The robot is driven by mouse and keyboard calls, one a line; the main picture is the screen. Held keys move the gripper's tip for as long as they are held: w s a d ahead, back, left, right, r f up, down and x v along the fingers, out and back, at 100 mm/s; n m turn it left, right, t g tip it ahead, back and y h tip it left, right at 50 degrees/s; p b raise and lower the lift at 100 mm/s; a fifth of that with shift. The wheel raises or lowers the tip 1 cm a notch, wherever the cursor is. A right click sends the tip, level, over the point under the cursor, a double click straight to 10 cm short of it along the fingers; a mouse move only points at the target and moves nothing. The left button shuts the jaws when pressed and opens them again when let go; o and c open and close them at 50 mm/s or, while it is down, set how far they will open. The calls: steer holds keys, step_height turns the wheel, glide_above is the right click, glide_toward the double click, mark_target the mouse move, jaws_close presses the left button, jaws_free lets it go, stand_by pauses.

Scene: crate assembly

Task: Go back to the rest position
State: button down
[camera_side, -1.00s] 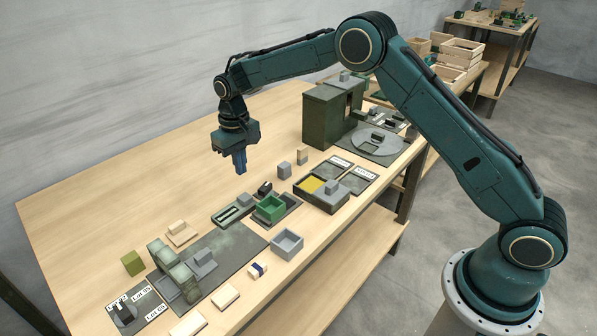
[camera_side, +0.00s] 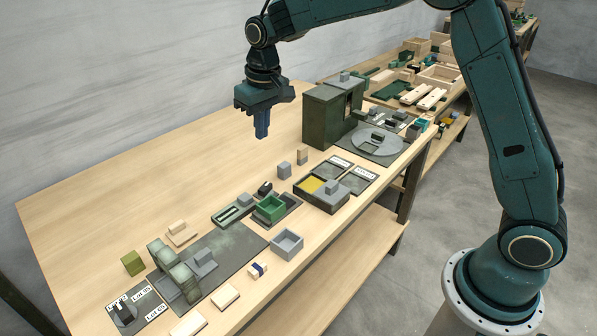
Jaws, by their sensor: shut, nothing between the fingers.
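My gripper (camera_side: 262,135) hangs over the back part of the wooden table, with its blue fingers together and pointing down. Nothing shows between the fingers. It is above the table top and apart from every object. The dark green cabinet (camera_side: 325,115) stands to its right.
The table (camera_side: 120,205) holds a green open box (camera_side: 270,206), a grey open box (camera_side: 287,242), a tray with a yellow patch (camera_side: 311,185), a round grey plate (camera_side: 377,141) and an olive cube (camera_side: 133,262). The table's back left is clear. Another bench with wooden crates (camera_side: 438,77) stands behind.

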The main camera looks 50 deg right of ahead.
steer(key=s+d+r+t, duration=0.1)
steer(key=s+d+r, duration=0.1)
steer(key=s+r, duration=0.45)
steer(key=s+d+r+t, duration=0.1)
steer(key=s+r, duration=0.3)
steer(key=s, duration=0.5)
steer(key=s+d+f+t, duration=0.2)
steer(key=s, duration=1.6)
steer(key=shift+s+f, duration=0.2)
steer(key=shift+s, duration=0.05)
